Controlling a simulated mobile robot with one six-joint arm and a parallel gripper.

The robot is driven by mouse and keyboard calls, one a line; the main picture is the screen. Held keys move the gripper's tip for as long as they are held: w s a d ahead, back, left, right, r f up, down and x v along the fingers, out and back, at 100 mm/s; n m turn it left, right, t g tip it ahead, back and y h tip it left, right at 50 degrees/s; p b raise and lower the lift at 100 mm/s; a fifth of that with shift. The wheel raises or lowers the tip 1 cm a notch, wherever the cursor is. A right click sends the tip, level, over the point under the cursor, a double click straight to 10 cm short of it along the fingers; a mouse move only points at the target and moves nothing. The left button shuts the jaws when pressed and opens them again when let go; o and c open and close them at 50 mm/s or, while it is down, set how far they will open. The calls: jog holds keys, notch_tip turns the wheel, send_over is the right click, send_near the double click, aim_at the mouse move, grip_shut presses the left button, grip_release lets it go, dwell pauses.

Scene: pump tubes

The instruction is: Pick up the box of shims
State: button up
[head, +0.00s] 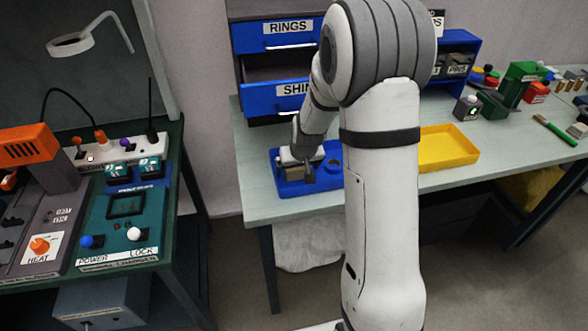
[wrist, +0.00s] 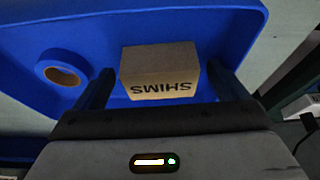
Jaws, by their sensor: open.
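The box of shims (wrist: 158,72) is a small tan carton with SHIMS printed on its side, upside down in the wrist view. It sits in a blue tray (wrist: 205,20). My gripper (wrist: 160,85) is open, with one dark finger on each side of the box; I cannot tell whether either finger touches it. In the head view my gripper (head: 297,170) is low over the blue tray (head: 290,189) near the table's left end. The box cannot be made out clearly there, as the gripper and arm cover much of that spot.
A blue ring-shaped part (wrist: 62,75) lies left of the box in the tray. A drawer (head: 272,97) whose partly covered label begins SHI stands pulled out behind my gripper, below the RINGS drawer (head: 270,38). A yellow tray (head: 450,148) sits to the right.

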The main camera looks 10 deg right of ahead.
jog(key=shift+c, duration=0.2)
jog(key=c, duration=1.1)
jog(key=shift+o, duration=0.2)
jog(key=shift+r, duration=0.15)
